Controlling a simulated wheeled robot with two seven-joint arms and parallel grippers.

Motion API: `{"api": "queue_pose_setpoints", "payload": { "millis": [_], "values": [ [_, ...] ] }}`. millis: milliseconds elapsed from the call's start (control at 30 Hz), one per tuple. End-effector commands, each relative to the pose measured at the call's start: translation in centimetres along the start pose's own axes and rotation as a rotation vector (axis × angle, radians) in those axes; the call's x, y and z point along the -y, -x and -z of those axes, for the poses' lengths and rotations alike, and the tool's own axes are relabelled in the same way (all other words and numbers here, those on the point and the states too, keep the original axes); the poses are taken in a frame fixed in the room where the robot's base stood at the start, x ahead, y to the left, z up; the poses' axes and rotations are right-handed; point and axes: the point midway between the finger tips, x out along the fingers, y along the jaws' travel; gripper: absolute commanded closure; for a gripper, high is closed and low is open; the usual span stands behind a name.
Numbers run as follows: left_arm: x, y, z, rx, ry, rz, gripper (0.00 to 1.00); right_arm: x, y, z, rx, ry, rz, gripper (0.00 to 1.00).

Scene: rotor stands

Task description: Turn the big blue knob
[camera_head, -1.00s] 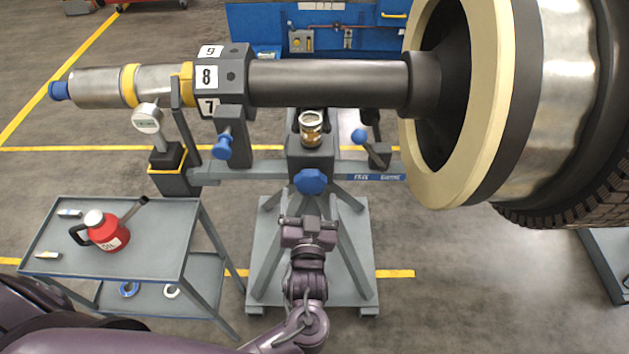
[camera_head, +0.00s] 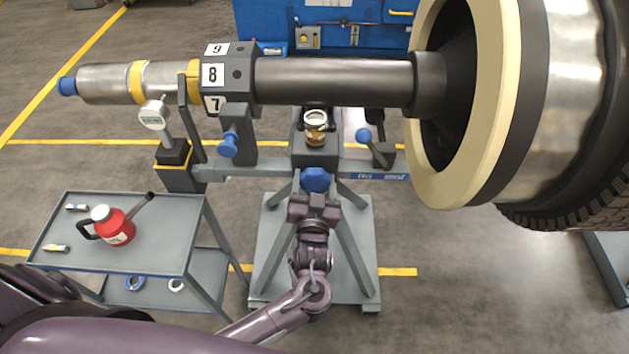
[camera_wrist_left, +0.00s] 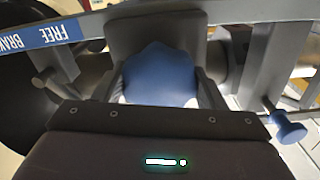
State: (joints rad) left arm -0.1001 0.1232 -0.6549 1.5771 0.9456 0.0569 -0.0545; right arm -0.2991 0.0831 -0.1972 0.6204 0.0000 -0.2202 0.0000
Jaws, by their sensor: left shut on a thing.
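The big blue knob (camera_head: 315,179) sits on the front of the dark block in the middle of the grey stand. My left gripper (camera_head: 314,197) has reached it from the front, its fingers at the knob's sides. In the left wrist view the knob (camera_wrist_left: 160,76) fills the space between the two fingers, and the gripper (camera_wrist_left: 160,100) is shut on it. The knob's lower part is hidden behind the gripper body. My right gripper does not show in any view.
A small blue knob (camera_head: 228,145) and a blue-tipped lever (camera_head: 363,135) flank the block. The rotor shaft (camera_head: 330,80) runs above. A grey cart (camera_head: 180,235) with a red oil can (camera_head: 112,226) stands at the left.

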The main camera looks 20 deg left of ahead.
Motion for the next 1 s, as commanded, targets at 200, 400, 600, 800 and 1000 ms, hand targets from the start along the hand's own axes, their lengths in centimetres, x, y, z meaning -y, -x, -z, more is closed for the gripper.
{"api": "queue_pose_setpoints", "payload": {
  "millis": [200,400,600,800,1000],
  "values": [
    [-0.1,0.0,-0.1,0.000,0.013,-0.001,0.59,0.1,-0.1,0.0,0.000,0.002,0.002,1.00],
    [-0.1,0.0,-0.1,0.000,0.085,0.000,0.59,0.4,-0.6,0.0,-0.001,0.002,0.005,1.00],
    [-0.1,0.0,-0.2,-0.001,0.228,0.001,0.59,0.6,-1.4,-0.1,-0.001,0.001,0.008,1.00],
    [-0.1,0.0,-0.2,-0.001,0.400,0.002,0.59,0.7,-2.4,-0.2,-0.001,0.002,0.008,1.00],
    [-0.1,0.0,-0.1,-0.002,0.558,0.001,0.59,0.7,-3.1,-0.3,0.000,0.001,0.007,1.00]
  ]
}}
